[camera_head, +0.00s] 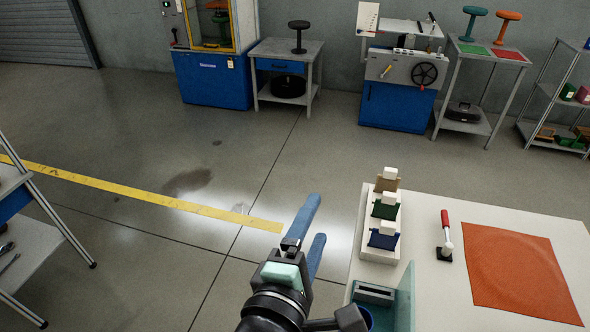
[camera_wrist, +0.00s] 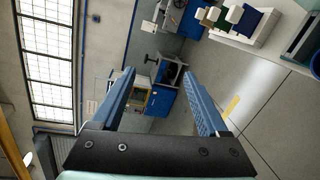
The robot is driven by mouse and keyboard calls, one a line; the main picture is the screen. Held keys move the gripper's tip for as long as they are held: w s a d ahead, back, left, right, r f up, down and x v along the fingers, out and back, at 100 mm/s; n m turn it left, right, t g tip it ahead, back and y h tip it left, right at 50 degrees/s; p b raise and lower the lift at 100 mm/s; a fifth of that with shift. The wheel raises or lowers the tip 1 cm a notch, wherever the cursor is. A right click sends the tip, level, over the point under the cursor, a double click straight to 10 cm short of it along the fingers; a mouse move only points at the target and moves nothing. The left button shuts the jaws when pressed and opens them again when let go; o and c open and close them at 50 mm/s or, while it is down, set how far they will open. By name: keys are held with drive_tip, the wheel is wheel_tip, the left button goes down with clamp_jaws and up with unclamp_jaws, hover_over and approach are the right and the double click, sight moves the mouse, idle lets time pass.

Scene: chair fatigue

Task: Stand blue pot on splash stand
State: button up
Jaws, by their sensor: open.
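My gripper (camera_head: 317,218) is open and empty, with its two blue fingers held over the floor to the left of the white table. Its fingers also frame the lower part of the wrist view (camera_wrist: 158,73), with nothing between them. A blue rounded rim (camera_head: 367,317), possibly the blue pot, shows at the table's near left edge, mostly hidden by my arm and the picture's edge. A teal upright panel with a grey slotted block (camera_head: 375,292), possibly the splash stand, is right beside it. A blue curved edge also shows at the right edge of the wrist view (camera_wrist: 316,66).
On the white table (camera_head: 430,200), a rack (camera_head: 367,225) holds brown, green and blue pieces with white blocks. A red-handled tool (camera_head: 445,232) and an orange sheet (camera_head: 522,270) lie to the right. Machines and stools stand at the back. Open floor lies left of the table.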

wheel_tip(320, 180, up, 16)
drive_tip(key=w+a+m+t+y, duration=0.1)
drive_tip(key=w+m+t, duration=0.1)
drive_tip(key=m+t, duration=0.35)
drive_tip(key=s+a+r+m+t+y, duration=0.1)
drive_tip(key=s+r+m+t+y, duration=0.1)
drive_tip(key=r, duration=0.9)
drive_tip(key=s+a+r+m+t+y, duration=0.1)
drive_tip(key=s+r+m+t+y, duration=0.1)
drive_tip(key=s+r+m+t, duration=0.2)
drive_tip(key=s+r+m, duration=0.3)
drive_tip(key=r+m, duration=0.2)
drive_tip(key=r, duration=0.3)
drive_tip(key=shift+y, duration=0.3)
drive_tip(key=shift+s+t, duration=0.1)
drive_tip(key=shift+t, duration=0.15)
